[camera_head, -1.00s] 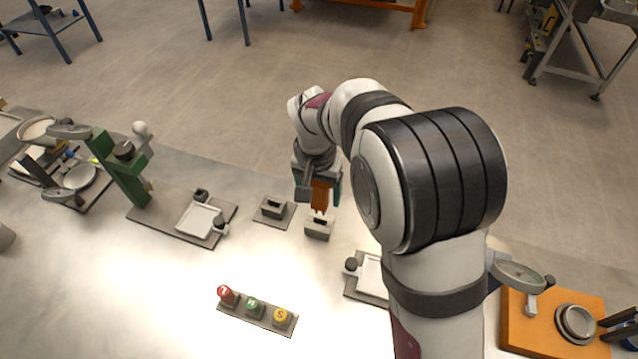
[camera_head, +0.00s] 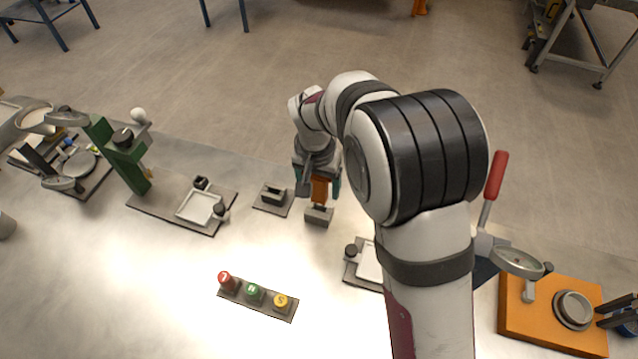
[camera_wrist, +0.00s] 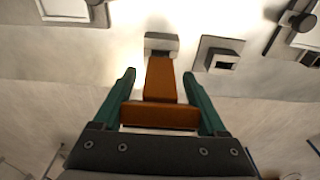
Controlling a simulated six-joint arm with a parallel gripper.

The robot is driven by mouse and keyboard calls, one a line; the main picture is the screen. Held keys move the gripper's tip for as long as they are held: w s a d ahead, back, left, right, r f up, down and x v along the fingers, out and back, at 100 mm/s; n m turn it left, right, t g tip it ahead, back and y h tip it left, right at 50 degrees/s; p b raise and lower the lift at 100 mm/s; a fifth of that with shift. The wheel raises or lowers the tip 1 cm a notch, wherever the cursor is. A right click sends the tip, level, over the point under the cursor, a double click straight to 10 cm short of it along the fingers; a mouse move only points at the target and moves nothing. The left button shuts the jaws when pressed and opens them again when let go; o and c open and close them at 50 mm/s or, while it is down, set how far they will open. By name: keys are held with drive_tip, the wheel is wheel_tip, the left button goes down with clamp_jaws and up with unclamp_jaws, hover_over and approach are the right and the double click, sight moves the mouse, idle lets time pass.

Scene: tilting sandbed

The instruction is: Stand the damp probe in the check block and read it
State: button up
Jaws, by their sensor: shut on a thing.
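The orange probe (camera_head: 320,188) stands about upright in my gripper (camera_head: 319,180), whose teal fingers are shut on it. In the wrist view the probe (camera_wrist: 160,115) runs from between the fingertips (camera_wrist: 159,74) towards a pale grey block. This block (camera_head: 319,217), which looks like the check block, lies directly under the probe; it also shows in the wrist view (camera_wrist: 161,42). The probe's tip is hidden at the block's top, and I cannot tell how deep it sits. No readout shows clearly.
A second slotted block (camera_head: 273,196) on a dark plate stands just left. A button strip (camera_head: 257,296) with red, green and yellow buttons lies in front. White trays stand left (camera_head: 201,208) and right (camera_head: 367,262). A red-handled lever (camera_head: 496,175) rises at right. The front-left table is clear.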

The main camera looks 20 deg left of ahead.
sight(319, 201)
drive_tip(key=shift+f, duration=0.2)
drive_tip(key=shift+f, duration=0.8)
drive_tip(key=shift+f, duration=0.3)
drive_tip(key=shift+f, duration=0.6)
idle(0.9)
drive_tip(key=o, duration=1.2)
